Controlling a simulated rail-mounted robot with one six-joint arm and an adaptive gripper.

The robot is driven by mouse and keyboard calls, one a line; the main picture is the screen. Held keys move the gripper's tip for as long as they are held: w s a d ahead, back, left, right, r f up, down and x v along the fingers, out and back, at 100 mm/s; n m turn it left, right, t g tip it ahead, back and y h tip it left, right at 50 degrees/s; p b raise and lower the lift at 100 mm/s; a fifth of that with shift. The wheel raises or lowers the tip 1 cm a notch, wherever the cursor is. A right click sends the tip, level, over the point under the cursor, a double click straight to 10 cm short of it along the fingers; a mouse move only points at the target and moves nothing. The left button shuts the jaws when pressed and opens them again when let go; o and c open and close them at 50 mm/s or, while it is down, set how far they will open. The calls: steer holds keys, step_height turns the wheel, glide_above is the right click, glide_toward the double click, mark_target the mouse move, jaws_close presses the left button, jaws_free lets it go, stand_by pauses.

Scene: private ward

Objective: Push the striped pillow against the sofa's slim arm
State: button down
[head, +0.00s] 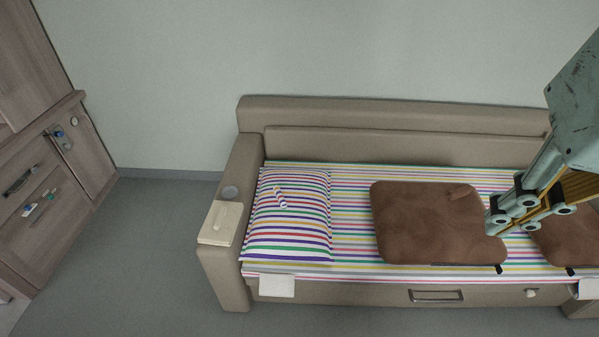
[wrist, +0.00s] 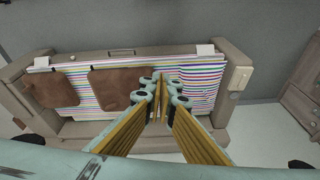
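The striped pillow (head: 292,222) lies flat at the left end of the sofa seat in the head view. Its left edge runs close along the sofa's left arm (head: 243,168); I cannot tell whether they touch. A small striped tab shows on the pillow's top. In the wrist view the pillow (wrist: 198,92) lies right of my fingers, beside that arm (wrist: 236,72). My gripper (head: 496,222) is well to the right of the pillow, above the brown cushions. Its fingers (wrist: 160,88) look closed together, with nothing between them.
A brown cushion (head: 430,222) lies between the pillow and my gripper, and another (head: 565,238) is at the right. A cream box (head: 220,224) and a round grey disc (head: 230,192) rest on the left arm. Wooden cabinets (head: 45,190) stand far left.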

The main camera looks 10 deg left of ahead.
steer(key=shift+n+t+h, duration=0.3)
steer(key=shift+s+d+f, duration=0.1)
steer(key=shift+s+d, duration=0.2)
steer(key=shift+s, duration=0.35)
steer(key=shift+s+d+f, duration=0.15)
steer(key=shift+s+d, duration=0.1)
steer(key=shift+s, duration=0.4)
steer(key=shift+s+d+f, duration=0.1)
steer(key=shift+s+d, duration=0.2)
steer(key=shift+s, duration=0.35)
